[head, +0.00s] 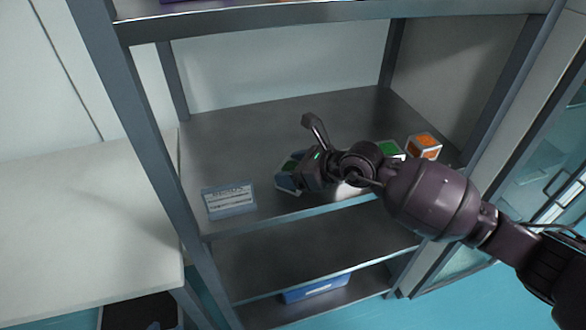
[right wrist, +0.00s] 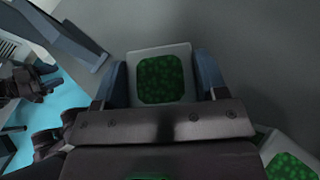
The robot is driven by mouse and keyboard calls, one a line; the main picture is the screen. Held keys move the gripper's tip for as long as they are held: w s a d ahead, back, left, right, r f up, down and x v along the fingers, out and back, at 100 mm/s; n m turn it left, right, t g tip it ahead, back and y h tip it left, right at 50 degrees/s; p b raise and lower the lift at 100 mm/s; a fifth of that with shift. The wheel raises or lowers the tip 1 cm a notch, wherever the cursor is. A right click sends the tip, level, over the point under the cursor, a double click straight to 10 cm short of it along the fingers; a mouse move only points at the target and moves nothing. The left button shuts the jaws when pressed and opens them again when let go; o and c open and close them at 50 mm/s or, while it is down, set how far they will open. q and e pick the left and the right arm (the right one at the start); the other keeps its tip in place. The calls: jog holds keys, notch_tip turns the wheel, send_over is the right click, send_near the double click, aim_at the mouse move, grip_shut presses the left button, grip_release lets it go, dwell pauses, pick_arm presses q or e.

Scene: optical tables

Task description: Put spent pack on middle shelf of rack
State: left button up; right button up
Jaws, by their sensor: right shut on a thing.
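The rack (head: 140,95) fills the head view. My right gripper (head: 290,178) is over its wide shelf (head: 235,130), just behind the front edge and right of a label card (head: 230,199). It is shut on a pale pack with a green speckled face. In the right wrist view the pack (right wrist: 184,56) sits between the two blue-grey fingers. The pack is at shelf level; whether it touches the shelf I cannot tell. In the head view the gripper hides most of it.
A second green-faced pack (head: 390,149) and an orange-faced pack (head: 424,146) stand on the same shelf to the right. The shelf's back left is clear. A blue object (head: 316,289) lies lower down. A shelf edge (head: 300,20) runs above, and a pale table (head: 80,220) stands left.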

jog(key=o, duration=1)
jog(key=shift+f, duration=0.1)
jog(key=shift+r, duration=0.2)
jog(key=p+v, duration=0.1)
jog(key=v, duration=1.1)
